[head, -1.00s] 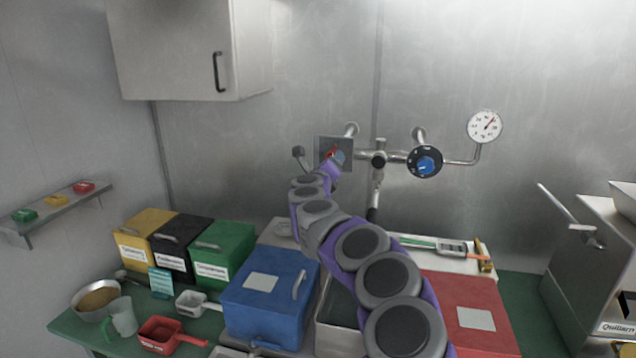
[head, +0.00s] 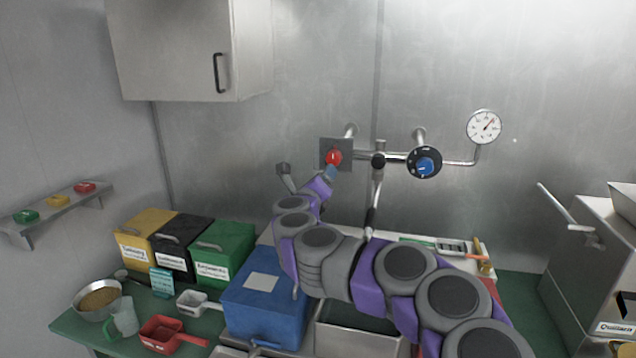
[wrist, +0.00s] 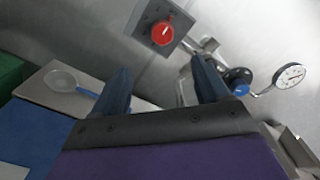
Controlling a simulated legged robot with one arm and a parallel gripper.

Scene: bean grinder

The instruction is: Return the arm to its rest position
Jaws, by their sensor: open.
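My arm (head: 407,262) reaches in from the lower right, bent over the blue box and the grey container. My gripper is at the end of the purple and grey wrist; in the wrist view its two dark fingers (wrist: 162,88) stand apart with nothing between them. The red knob (head: 333,157) on its square plate is just beyond the gripper and uncovered. It also shows in the wrist view (wrist: 162,35), apart from the fingers.
A blue dial (head: 425,163) and a gauge (head: 484,127) sit on the wall pipe. A blue box (head: 258,309) is beneath the arm. Left are a green box (head: 226,252), a red scoop (head: 168,334) and a bowl (head: 98,299). A cabinet (head: 180,50) hangs upper left.

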